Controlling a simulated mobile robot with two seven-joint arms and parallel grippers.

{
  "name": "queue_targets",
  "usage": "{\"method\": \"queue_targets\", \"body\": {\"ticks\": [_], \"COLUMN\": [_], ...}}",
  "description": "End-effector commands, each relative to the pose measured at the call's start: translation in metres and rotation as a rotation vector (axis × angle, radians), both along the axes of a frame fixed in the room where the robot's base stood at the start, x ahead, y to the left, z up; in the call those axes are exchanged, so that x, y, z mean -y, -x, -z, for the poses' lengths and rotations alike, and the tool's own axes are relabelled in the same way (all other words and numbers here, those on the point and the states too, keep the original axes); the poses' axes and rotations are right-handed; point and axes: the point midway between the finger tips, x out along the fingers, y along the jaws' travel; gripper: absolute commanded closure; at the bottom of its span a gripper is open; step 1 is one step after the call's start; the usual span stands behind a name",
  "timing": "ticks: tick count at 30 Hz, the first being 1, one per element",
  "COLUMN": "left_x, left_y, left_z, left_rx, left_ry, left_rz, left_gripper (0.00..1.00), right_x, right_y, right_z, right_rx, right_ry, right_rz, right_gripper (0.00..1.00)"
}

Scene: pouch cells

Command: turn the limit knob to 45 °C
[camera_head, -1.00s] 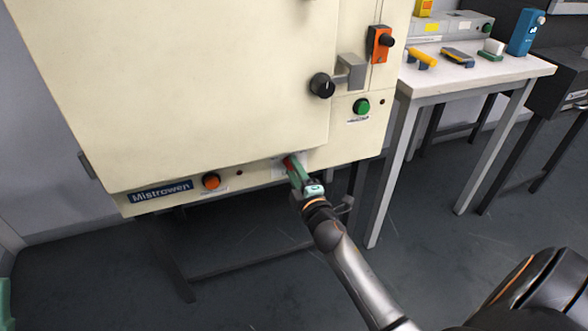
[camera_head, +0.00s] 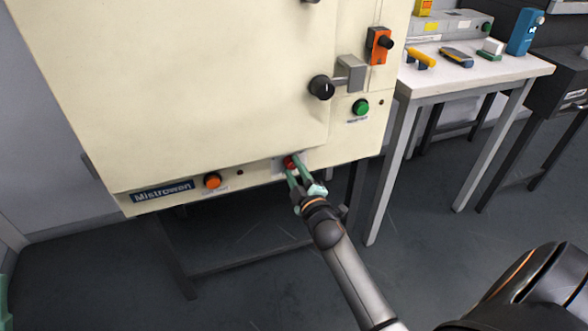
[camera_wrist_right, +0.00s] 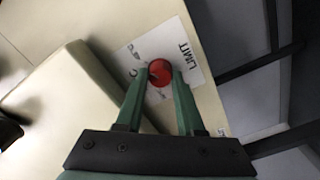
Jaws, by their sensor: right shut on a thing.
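The red limit knob (camera_head: 290,162) sits on the lower front edge of the cream cabinet (camera_head: 230,90). My right gripper (camera_head: 296,168) is shut on it, with one green finger on each side. In the right wrist view the knob (camera_wrist_right: 160,73) shows between the fingertips (camera_wrist_right: 162,76), in front of a white plate (camera_wrist_right: 190,55) marked "LIMIT". A small mark shows at the knob's left side. The scale is too blurred and covered to read a setting. A green piece of what seems my left gripper (camera_head: 4,300) shows at the left edge.
An orange button (camera_head: 212,181) is left of the knob, a green button (camera_head: 361,106) and a black knob (camera_head: 321,86) above right. An orange switch (camera_head: 379,44) is higher. A white table (camera_head: 480,80) with tools stands at right.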

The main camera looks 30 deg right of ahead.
Motion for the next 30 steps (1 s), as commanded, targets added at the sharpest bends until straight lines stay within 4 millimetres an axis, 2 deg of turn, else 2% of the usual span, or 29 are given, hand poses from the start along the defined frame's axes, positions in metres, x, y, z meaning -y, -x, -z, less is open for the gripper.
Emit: {"method": "queue_targets", "body": {"ticks": [5, 6, 14, 30], "left_x": [0.0001, 0.0001, 0.0001, 0.0005], "left_y": [0.0002, 0.0002, 0.0003, 0.0003], "left_z": [0.0000, 0.0000, 0.0000, -0.0012], "left_rx": [0.000, 0.000, -0.001, -0.001], "left_ry": [0.001, 0.001, 0.003, 0.003], "left_rz": [0.000, 0.000, 0.001, 0.001], "left_gripper": [1.00, 1.00, 1.00, 1.00], "right_x": [-0.0005, -0.0005, -0.0003, 0.0016], "right_y": [0.0001, 0.0001, 0.0000, -0.0003], "right_z": [0.0004, 0.0004, 0.0003, -0.0004], "right_rx": [0.000, 0.000, -0.001, 0.000], "right_ry": [-0.004, -0.004, -0.001, 0.000], "right_rz": [-0.001, -0.001, -0.001, -0.001], "right_gripper": [1.00, 0.62, 0.33, 0.33]}}
